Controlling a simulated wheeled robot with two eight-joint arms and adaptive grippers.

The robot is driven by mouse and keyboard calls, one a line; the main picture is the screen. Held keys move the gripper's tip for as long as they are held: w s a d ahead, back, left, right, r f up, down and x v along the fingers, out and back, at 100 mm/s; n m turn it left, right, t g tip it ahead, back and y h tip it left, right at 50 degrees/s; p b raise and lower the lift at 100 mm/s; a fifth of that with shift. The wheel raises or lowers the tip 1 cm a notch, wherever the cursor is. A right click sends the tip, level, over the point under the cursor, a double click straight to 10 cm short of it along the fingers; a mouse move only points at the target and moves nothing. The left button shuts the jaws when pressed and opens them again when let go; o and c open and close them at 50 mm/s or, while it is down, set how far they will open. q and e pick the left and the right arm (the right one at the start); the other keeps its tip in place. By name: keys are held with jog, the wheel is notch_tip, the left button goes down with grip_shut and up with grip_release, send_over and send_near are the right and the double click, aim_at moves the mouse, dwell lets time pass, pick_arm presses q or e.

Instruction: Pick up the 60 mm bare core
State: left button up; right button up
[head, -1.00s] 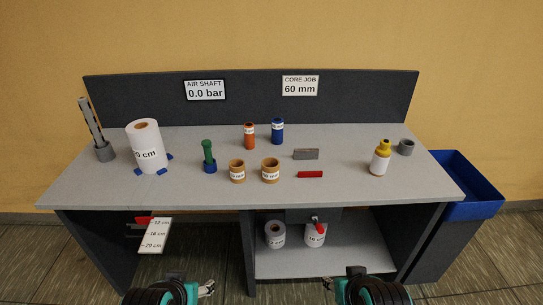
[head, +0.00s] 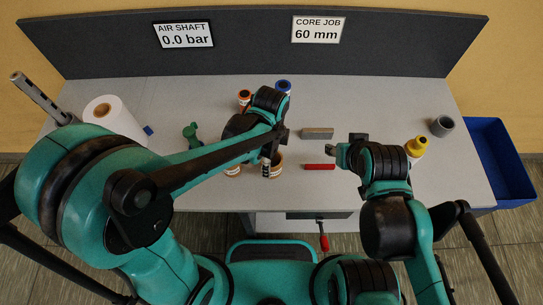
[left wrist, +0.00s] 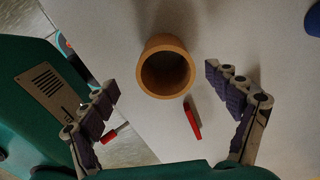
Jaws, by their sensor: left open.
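My left gripper (head: 269,152) is over the right core. In the left wrist view, one core (left wrist: 167,47) shows its open top, lying between the lines of the spread, empty fingers of the left gripper (left wrist: 162,80). I cannot tell whether the fingertips reach down to it. My right gripper (head: 346,149) hangs over the right half of the bench, its opening unclear.
A red bar (head: 320,167) and a grey block (head: 317,133) lie right of the cores. An orange bottle (head: 244,97) and a blue bottle (head: 283,86) stand behind. A white roll (head: 112,115), green tool (head: 191,134), yellow-capped bottle (head: 417,146) and grey ring (head: 442,126) stand farther out.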

pick_arm(q)
jog(key=shift+f, duration=0.7)
jog(key=f+b, duration=0.1)
jog(key=f, duration=0.2)
jog(key=f+b, duration=0.1)
jog(key=f, duration=0.1)
jog(key=shift+w+f+b, duration=0.1)
jog(key=shift+w+b, duration=0.25)
jog(key=shift+w, duration=0.05)
jog(key=shift+c, duration=0.8)
jog(key=c, duration=1.1)
